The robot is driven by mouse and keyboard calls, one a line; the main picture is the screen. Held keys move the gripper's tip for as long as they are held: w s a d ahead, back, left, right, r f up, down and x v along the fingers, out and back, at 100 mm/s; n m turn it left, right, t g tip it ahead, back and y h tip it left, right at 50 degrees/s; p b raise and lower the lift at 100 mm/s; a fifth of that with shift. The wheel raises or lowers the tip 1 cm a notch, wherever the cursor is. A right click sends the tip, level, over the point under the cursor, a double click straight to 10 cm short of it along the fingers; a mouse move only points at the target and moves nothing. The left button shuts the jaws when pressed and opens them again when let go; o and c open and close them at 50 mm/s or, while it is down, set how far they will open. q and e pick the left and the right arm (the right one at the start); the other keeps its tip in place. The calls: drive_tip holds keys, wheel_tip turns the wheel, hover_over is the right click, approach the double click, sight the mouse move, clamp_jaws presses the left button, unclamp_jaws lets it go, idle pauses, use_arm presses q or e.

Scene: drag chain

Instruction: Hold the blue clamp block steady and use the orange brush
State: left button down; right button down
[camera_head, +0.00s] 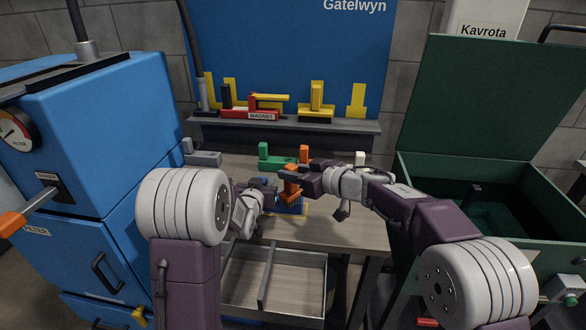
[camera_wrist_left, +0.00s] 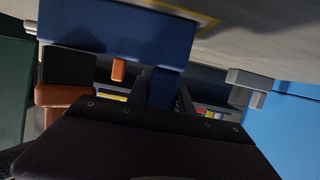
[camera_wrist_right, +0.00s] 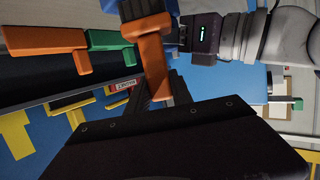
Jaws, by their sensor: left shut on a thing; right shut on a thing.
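The blue clamp block (camera_head: 290,209) sits on the table inside a yellow outline, partly hidden by the grippers. My left gripper (camera_head: 270,187) is shut on an upright part of it from the left; the block (camera_wrist_left: 115,32) shows large in the left wrist view. My right gripper (camera_head: 304,180) is shut on the orange brush (camera_head: 291,187), just above the block. In the right wrist view the brush (camera_wrist_right: 152,62) stands between my fingers with its dark bristles (camera_wrist_right: 143,8) toward the block. The left wrist view shows the bristles (camera_wrist_left: 68,66) beside the block; contact is unclear.
A green piece (camera_head: 272,160) and an orange piece (camera_head: 304,153) stand behind on the table. A grey block (camera_head: 203,157) is at back left. A shelf (camera_head: 285,124) carries red and yellow items. A blue cabinet (camera_head: 120,130) is left, a green case (camera_head: 480,180) right, an open drawer (camera_head: 295,285) below.

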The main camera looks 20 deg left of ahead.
drive_tip(key=shift+w+a, duration=0.25)
drive_tip(key=shift+w, duration=0.75)
drive_tip(key=shift+s+d, duration=0.25)
drive_tip(key=shift+s, duration=0.85)
drive_tip(key=w+a+r, duration=0.1)
drive_tip(key=w+r, duration=0.3)
drive_tip(key=r, duration=0.4)
drive_tip(key=shift+w, duration=0.4)
